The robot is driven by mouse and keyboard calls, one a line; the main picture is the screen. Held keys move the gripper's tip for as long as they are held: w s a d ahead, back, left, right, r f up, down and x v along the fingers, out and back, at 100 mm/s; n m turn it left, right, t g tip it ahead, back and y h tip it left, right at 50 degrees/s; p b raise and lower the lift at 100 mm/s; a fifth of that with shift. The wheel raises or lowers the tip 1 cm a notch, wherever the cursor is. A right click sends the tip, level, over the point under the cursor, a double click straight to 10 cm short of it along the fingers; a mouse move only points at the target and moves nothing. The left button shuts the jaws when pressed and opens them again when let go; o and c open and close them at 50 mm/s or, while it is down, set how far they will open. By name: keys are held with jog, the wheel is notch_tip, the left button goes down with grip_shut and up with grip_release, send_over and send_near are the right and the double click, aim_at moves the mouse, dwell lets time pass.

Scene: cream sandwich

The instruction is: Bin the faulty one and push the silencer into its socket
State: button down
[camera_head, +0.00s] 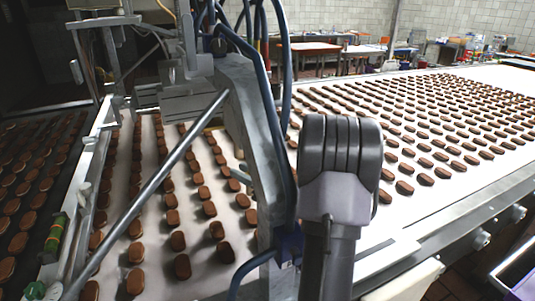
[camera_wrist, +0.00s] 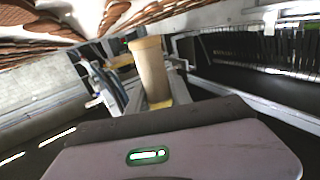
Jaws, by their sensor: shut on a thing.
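My gripper (camera_wrist: 150,98) shows in the wrist view, its grey body with a green-lit slot filling the bottom. It is shut on a tan cylinder (camera_wrist: 152,66), which looks like a silencer. The cylinder stands up from the dark edge of the gripper body, slightly tilted, with a yellowish band near its top. The fingertips are hard to make out. In the head view my arm hides the gripper. A green and yellow part (camera_head: 55,232) sits on the rail at the left. I cannot make out the socket or a bin.
Rows of brown biscuits lie on a wide white conveyor (camera_head: 455,195) at the right and more on a belt at the left. A metal machine frame (camera_head: 250,130) with blue hoses and a slanting rod stands between them. Tables (camera_head: 305,50) stand at the back.

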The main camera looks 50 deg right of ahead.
jog(key=shift+w+a+f, duration=0.1)
jog(key=shift+a+f, duration=0.05)
jog(key=shift+a, duration=0.2)
notch_tip(320, 180, up, 6)
jog(key=p, duration=0.4)
jog(key=shift+r+p, duration=1.2)
jog(key=shift+p, duration=0.05)
dwell(1.2)
jog(key=c, duration=1.1)
grip_release()
jog(key=shift+s, duration=0.2)
